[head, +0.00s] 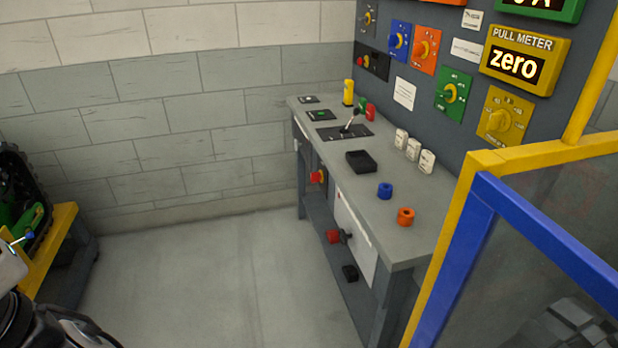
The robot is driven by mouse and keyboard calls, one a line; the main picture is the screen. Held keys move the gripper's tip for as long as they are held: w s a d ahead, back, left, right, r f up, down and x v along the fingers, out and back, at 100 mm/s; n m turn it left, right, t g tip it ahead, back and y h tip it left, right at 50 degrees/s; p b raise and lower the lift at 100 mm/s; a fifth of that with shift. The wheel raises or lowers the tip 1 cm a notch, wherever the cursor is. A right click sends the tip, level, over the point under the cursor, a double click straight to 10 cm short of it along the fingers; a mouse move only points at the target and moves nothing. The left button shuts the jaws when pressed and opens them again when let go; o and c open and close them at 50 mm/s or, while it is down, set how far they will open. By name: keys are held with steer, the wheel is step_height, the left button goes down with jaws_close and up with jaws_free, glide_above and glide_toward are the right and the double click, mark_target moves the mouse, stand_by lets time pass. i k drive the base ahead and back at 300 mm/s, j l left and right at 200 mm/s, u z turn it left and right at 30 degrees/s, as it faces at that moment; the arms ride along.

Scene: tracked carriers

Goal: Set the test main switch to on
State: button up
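I cannot read which control is the test main switch. A dark panel at the far end of the upright board carries a red and yellow control (372,62). Above it is a grey plate with a rotary knob (369,18). Blue (398,41), orange (424,50), green (453,92) and yellow (498,121) plates, each with a rotary knob, follow along the board. Their small lettering is too blurred to read. The pull meter (525,60) reads "zero". Parts of my arm show at the bottom left, but my gripper's fingers are not in view.
A yellow and blue framed guard (450,270) blocks the right. A tracked carrier (25,205) stands left. Open floor (205,285) lies between.

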mark_target(315, 176)
steer(key=i+j+z, duration=0.1)
steer(key=i+j, duration=0.15)
steer(key=i+j+z, duration=0.1)
steer(key=i+j, duration=0.15)
steer(key=j, duration=0.2)
steer(key=i+j+z, duration=0.1)
steer(key=j, duration=0.25)
steer(key=i+j, duration=0.35)
steer(key=i+j+z, duration=0.15)
steer(key=j, duration=0.3)
steer(key=i+j+z, duration=0.1)
steer(key=i+j, duration=0.15)
steer(key=j, duration=0.15)
steer(key=i+j+z, duration=0.1)
steer(key=j, duration=0.35)
steer(key=i+j+z, duration=0.1)
steer(key=i+j, duration=0.15)
steer(key=j, duration=0.2)
